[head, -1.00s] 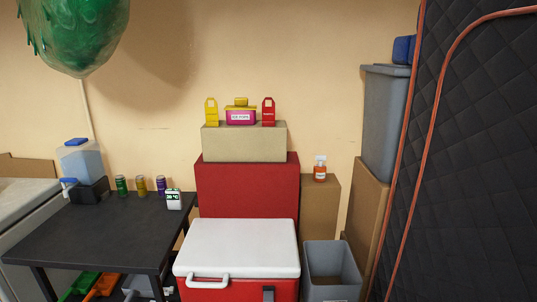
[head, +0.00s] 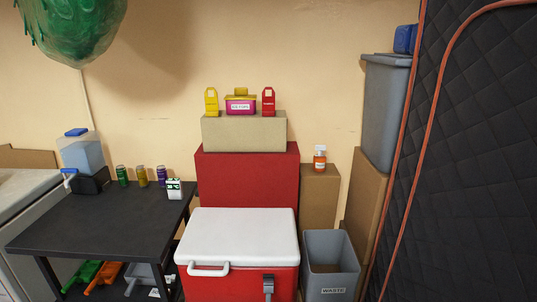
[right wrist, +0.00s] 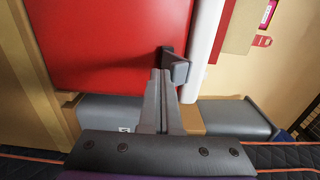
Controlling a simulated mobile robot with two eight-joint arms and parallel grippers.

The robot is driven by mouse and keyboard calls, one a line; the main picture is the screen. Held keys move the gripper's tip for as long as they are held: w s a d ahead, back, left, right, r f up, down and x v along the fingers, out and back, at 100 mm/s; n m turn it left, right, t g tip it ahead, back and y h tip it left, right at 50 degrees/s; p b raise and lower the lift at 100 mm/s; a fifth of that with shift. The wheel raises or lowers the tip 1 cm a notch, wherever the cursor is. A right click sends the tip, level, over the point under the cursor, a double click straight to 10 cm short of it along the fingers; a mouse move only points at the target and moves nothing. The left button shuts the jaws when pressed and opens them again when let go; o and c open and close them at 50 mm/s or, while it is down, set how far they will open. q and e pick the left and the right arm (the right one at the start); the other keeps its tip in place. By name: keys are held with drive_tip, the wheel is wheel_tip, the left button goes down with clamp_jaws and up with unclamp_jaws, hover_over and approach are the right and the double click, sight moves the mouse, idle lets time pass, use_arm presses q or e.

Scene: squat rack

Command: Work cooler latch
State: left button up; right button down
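The red cooler (head: 240,280) with its white lid (head: 240,235) stands low in the middle of the head view, lid closed. Its dark grey latch (head: 268,280) is on the front, right of the white handle (head: 208,270). In the right wrist view the latch (right wrist: 176,67) sticks out from the red front near the white lid edge. My right gripper (right wrist: 161,73) has its grey fingers together, tips right beside the latch; whether they touch it I cannot tell. In the head view only a little of it shows below the latch. My left gripper is not in view.
A grey waste bin (head: 330,275) stands close to the cooler's right. A black table (head: 95,235) with several cans and a drink dispenser (head: 82,155) is at left. A red box (head: 247,175) stands behind the cooler. A dark quilted wall (head: 470,160) closes the right.

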drive_tip(key=shift+r, duration=0.95)
idle(0.4)
drive_tip(key=s+b, duration=0.3)
drive_tip(key=s, duration=0.4)
drive_tip(key=shift+f, duration=0.45)
idle(0.3)
